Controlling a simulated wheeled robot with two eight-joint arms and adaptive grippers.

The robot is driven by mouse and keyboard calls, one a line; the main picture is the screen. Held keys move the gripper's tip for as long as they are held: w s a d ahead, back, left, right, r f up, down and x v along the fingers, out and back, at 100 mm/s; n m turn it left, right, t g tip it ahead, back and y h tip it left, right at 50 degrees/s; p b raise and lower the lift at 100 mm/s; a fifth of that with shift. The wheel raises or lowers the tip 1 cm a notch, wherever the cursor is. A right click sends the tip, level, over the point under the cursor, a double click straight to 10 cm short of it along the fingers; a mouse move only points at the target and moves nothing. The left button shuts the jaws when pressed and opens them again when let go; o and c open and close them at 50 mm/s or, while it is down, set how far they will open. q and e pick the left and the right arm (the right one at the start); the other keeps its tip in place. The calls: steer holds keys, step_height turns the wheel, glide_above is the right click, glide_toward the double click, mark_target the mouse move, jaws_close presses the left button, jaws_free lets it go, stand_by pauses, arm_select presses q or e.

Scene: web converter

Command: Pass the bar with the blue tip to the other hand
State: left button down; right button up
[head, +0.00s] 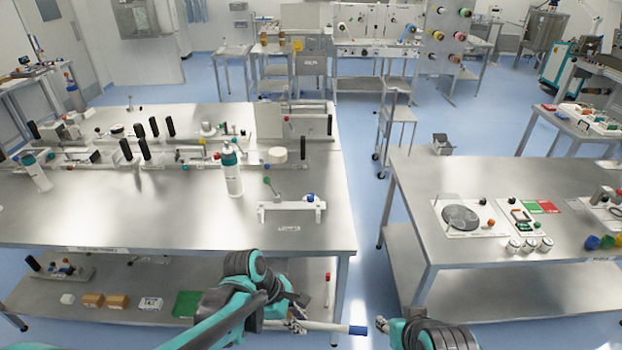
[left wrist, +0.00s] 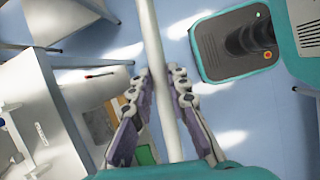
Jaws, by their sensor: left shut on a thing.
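The bar (head: 328,326) is white with a blue tip (head: 357,330). It lies roughly level in front of the left table's edge, with the blue tip pointing right. My left gripper (head: 298,321) is shut on the bar, left of the blue tip. In the left wrist view the white bar (left wrist: 151,30) runs between the two fingers of my left gripper (left wrist: 164,85), and its blue tip is out of that view. My right gripper (head: 384,324) is at the bottom of the head view, just right of the blue tip with a small gap. Its fingers are mostly hidden.
The left steel table (head: 120,215) carries a white bottle (head: 231,172), a white stand (head: 290,208) and several black-handled fixtures. Its lower shelf holds small boxes (head: 117,301). The right table (head: 415,195) carries a few small parts. Blue floor (head: 365,230) lies clear between the tables.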

arm_select(q)
steer(key=w+a+f+m+g+y+b, duration=0.2)
steer(key=w+a+f+m+b, duration=0.1)
steer(key=a+f+m+b, duration=0.45)
steer(key=w+a+f+m+g+y+b, duration=0.2)
steer(key=w+a+f+m+g+b, duration=0.15)
steer(key=a+f+m, duration=0.5)
arm_select(e)
step_height(320, 180, down, 12)
steer(key=shift+b, duration=0.4)
steer(key=shift+o, duration=0.2)
steer(key=w+a+r+m+g+y, duration=0.1)
steer(key=w+a+r+g+y, duration=0.25)
steer(key=a, duration=0.55)
steer(key=w+a+r+g, duration=0.3)
steer(key=w+a+r, duration=0.1)
steer(key=w+a, duration=0.35)
arm_select(q)
steer(key=w+d+r+m, duration=0.1)
steer(key=w+d+r, duration=0.3)
steer(key=d, duration=0.4)
steer(key=w+d+r, duration=0.5)
steer(key=d+r, duration=0.1)
steer(key=d, duration=0.2)
steer(key=shift+d+m, duration=0.35)
steer(key=shift+m, duration=0.05)
arm_select(e)
steer(key=x, duration=1.2)
steer(key=shift+s+a, duration=0.35)
steer(key=shift+a, duration=0.1)
